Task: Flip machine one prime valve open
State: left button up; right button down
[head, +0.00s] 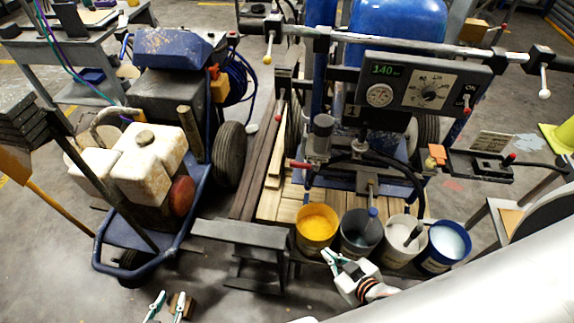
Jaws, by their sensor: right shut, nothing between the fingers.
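The striper marked "1" stands right of centre, with its grey control panel (425,82) showing a green 140 readout, a gauge and a dial. Below the panel is a grey pump body (321,135). A short red-handled lever (299,164) sticks out to the left at its base; I cannot tell for certain whether this is the prime valve. My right gripper (333,256) is shut and empty, in front of the buckets and below the lever, apart from it. My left gripper (167,304) is open at the bottom edge, far from the machine.
Yellow (317,226), dark grey (360,232), white (402,238) and blue (446,245) buckets stand before the machine. A dark step stand (245,232) is left of them. Another striper with stained white tanks (146,165) stands left.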

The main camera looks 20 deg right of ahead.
aim_at(295, 164)
jog(key=j+z, duration=0.45)
jog(key=j, duration=1.35)
